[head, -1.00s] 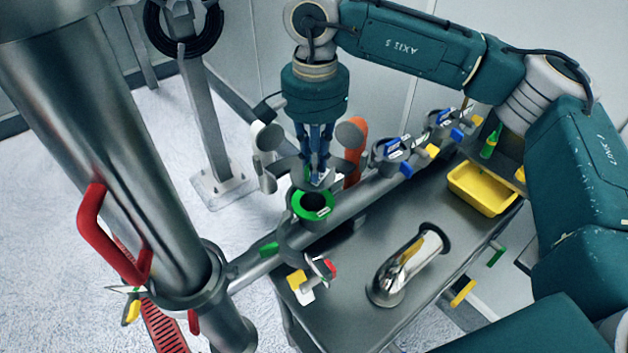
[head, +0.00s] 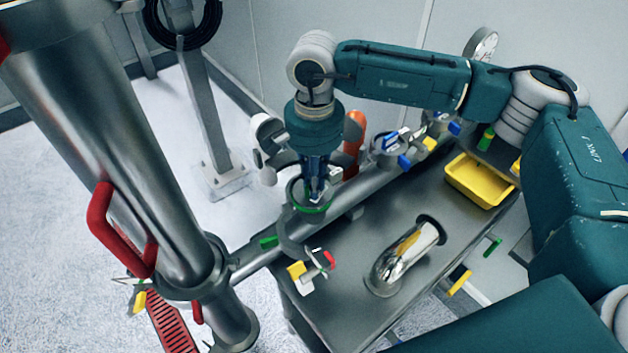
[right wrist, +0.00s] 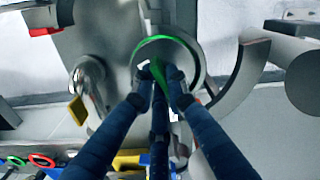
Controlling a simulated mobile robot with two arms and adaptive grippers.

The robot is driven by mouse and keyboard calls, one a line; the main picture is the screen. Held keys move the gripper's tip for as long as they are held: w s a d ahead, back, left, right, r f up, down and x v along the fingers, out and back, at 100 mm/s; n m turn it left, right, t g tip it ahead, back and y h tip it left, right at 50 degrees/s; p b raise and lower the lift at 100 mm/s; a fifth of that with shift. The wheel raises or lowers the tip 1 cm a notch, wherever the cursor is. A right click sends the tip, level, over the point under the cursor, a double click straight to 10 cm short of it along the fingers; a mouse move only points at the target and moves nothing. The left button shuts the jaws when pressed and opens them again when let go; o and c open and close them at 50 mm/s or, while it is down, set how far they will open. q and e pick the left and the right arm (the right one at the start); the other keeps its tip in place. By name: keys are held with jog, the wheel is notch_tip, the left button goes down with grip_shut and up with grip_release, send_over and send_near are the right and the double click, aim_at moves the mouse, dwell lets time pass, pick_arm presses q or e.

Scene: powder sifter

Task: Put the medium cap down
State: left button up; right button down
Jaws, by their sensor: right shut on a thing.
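My right gripper (head: 315,195) points straight down over the green-rimmed round port (head: 312,209) on the pipe above the steel table. In the right wrist view my gripper (right wrist: 160,80) has its blue fingers shut on a narrow green piece, which I take for the medium cap (right wrist: 159,72). The green-rimmed port (right wrist: 196,62) surrounds the fingertips there. The fingers hide most of the cap, so I cannot tell whether it touches the port. My left gripper is not in the head view.
A polished steel elbow (head: 405,262) lies on the table (head: 345,300). A yellow tray (head: 478,186) is at the back right. Clamps with coloured handles line the pipe, one with yellow and red handles (head: 310,271) near the port. A large steel column with a red handle (head: 110,232) stands at left.

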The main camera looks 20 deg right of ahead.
jog(key=shift+f, duration=0.3)
jog(key=c, duration=1.7)
grip_release()
jog(key=shift+r, duration=0.1)
jog(key=shift+c, duration=0.2)
jog(key=shift+r, duration=0.15)
jog(key=shift+r+p, duration=0.25)
jog(key=shift+p, duration=0.1)
jog(key=shift+w+r, duration=0.1)
jog(key=shift+r, duration=0.15)
notch_tip(320, 180, up, 12)
jog(key=b, duration=0.4)
jog(key=shift+f+b, duration=0.25)
jog(key=shift+b, duration=0.05)
jog(key=shift+f, duration=0.1)
